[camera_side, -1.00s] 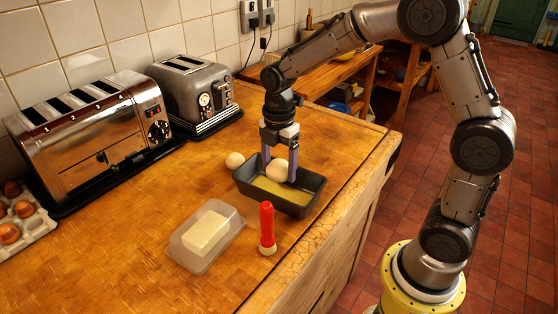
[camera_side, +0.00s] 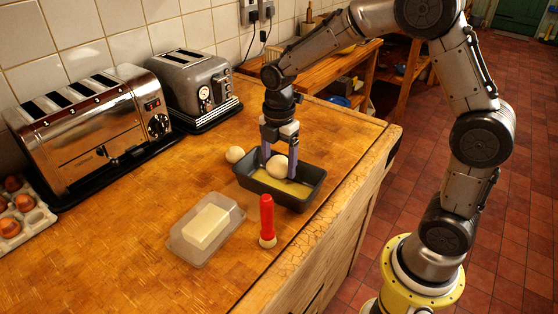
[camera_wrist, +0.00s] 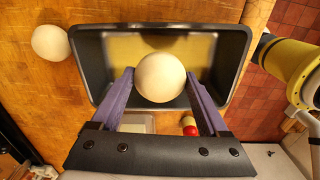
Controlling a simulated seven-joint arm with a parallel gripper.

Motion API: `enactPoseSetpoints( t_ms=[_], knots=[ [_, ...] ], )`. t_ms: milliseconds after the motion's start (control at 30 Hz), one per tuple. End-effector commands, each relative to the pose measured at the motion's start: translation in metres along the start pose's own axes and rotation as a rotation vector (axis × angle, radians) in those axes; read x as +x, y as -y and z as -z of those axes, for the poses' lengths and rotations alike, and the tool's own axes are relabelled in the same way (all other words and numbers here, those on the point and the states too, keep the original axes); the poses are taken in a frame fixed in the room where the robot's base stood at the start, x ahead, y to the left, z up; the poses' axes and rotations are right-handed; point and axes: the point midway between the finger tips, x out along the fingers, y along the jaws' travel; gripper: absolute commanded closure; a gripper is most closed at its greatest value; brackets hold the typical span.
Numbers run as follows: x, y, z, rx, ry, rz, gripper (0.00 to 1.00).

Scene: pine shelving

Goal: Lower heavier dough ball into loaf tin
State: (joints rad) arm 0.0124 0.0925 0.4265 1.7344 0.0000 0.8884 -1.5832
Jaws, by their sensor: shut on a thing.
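A pale dough ball (camera_side: 278,167) is between the purple fingers of my gripper (camera_side: 279,170), low inside the dark loaf tin (camera_side: 309,191). In the wrist view my gripper (camera_wrist: 160,88) is shut on this dough ball (camera_wrist: 160,77), with a finger at each side. The ball hides part of the yellowish tin floor; whether it touches the floor I cannot tell. A second dough ball (camera_side: 235,154) lies on the counter outside the tin; it also shows left of the tin in the wrist view (camera_wrist: 50,42).
A butter block in a clear dish (camera_side: 207,226) and a red-handled tool (camera_side: 267,220) stand in front of the tin. Two toasters (camera_side: 95,130) line the wall. An egg tray (camera_side: 18,217) is at the far left. The counter's right edge is close to the tin.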

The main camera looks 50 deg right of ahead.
Motion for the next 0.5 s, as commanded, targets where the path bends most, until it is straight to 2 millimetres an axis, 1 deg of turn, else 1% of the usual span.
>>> enactPoseSetpoints(
  t_ms=[500],
  knots=[
    [0.0072, -0.0001, 0.0000, 0.000, 0.000, 0.000, 0.38]
  ],
)
